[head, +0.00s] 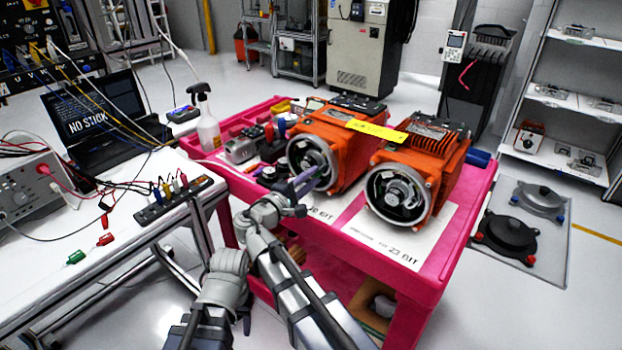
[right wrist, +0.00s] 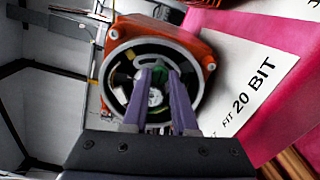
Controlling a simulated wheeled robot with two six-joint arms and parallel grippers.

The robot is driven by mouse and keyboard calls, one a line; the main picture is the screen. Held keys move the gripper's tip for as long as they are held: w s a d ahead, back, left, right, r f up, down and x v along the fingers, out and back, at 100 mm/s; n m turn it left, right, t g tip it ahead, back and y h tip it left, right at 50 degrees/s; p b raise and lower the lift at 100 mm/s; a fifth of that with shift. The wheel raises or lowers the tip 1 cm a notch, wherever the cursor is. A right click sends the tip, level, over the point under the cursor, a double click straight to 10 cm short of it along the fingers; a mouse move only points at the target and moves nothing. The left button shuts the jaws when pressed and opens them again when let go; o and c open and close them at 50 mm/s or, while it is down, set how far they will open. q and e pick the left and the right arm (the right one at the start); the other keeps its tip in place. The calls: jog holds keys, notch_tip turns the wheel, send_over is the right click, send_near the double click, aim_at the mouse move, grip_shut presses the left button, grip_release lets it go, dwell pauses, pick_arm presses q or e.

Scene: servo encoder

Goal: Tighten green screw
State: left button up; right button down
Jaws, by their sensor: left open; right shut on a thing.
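Two orange servo motors stand on the pink cart, the left one (head: 325,145) and the right one (head: 415,175), each with a round open encoder end facing me. My right gripper (head: 318,174) reaches into the left motor's encoder end.
A white sheet reading 20 BIT (right wrist: 255,80) lies under the left motor, and a 23 BIT sheet (head: 400,238) under the right. A yellow strip (head: 376,130) spans the motors. A white bench (head: 60,230) with cables is at left.

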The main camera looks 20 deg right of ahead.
jog(key=shift+m, duration=0.3)
jog(key=shift+f, duration=0.1)
jog(key=c, duration=0.7)
grip_release()
jog(key=shift+s, duration=0.1)
